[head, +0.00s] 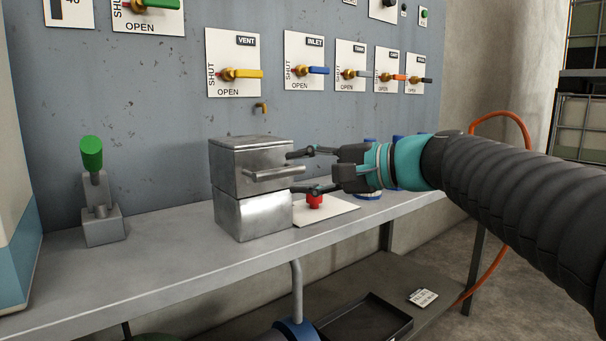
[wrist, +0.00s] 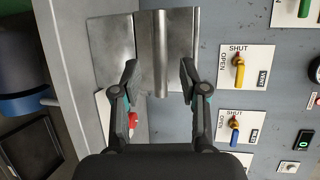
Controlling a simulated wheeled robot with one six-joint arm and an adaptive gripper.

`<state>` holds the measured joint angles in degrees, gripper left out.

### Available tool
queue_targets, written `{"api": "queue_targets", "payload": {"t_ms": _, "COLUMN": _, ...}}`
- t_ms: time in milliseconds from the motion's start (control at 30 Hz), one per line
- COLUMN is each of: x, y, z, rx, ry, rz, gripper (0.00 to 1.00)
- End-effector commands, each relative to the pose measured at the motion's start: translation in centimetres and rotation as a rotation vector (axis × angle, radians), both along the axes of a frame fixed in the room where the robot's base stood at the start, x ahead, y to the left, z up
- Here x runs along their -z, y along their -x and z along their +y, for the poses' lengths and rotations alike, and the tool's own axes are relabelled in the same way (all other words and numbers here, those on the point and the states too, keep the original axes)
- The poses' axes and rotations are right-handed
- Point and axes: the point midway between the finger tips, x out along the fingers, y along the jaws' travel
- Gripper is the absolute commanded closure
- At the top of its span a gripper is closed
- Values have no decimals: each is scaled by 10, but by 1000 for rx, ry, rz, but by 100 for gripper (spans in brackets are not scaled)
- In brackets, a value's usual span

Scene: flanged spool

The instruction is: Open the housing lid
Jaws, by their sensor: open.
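The housing is a grey metal box (head: 243,214) on the bench, with its lid (head: 233,167) as the upper block, shut down on the lower body. A bar handle (head: 275,174) sticks out from the lid's front; it runs up the wrist view (wrist: 160,50). My gripper (head: 294,172) is open, at the right end of the housing, one finger above the handle's level and one below. In the wrist view the handle's near end lies between the open fingertips (wrist: 158,75). I cannot tell whether a finger touches it.
A red knob (head: 315,201) on a white plate stands just right of the housing, close under my lower finger. A green-handled lever (head: 92,158) stands left on the bench (head: 160,250). Several valve handles sit on the wall panel behind. The bench between lever and housing is clear.

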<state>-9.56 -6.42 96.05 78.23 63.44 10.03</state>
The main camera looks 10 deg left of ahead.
Motion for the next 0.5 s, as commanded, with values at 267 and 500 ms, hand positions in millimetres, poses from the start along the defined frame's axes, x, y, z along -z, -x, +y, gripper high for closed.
{"api": "queue_targets", "payload": {"t_ms": 267, "x": 7, "y": -11, "z": 37, "rx": -1, "ry": 1, "rz": 0, "gripper": 57}}
{"api": "queue_targets", "payload": {"t_ms": 500, "x": 8, "y": -14, "z": 45, "rx": 1, "ry": 0, "rz": -1, "gripper": 57}}
